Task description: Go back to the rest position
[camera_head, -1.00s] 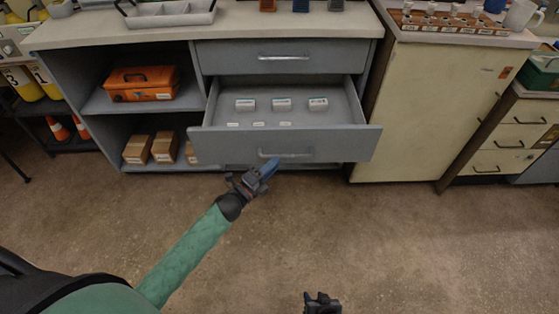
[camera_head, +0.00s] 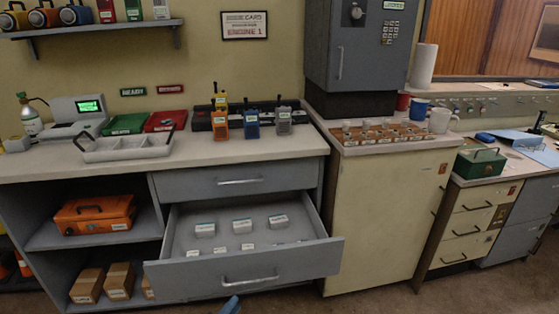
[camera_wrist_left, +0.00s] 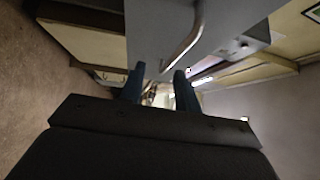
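My left gripper shows only as a blue fingertip (camera_head: 231,305) at the bottom edge of the head view, just below the open drawer's handle. In the left wrist view my left gripper (camera_wrist_left: 159,72) has its two blue fingers apart, with nothing visible held between them. A curved metal handle (camera_wrist_left: 184,40) and a grey front show just beyond the fingers, and the handle appears clear of them. The rest of my left arm is hidden below the head view. My right gripper is in neither view.
The grey drawer (camera_head: 180,279) is pulled out, with several small labelled boxes inside. A shut drawer (camera_head: 205,183) is above it. The counter holds a grey tray (camera_head: 122,151) and radios. A cream cabinet (camera_head: 380,215) stands close to the drawer's right.

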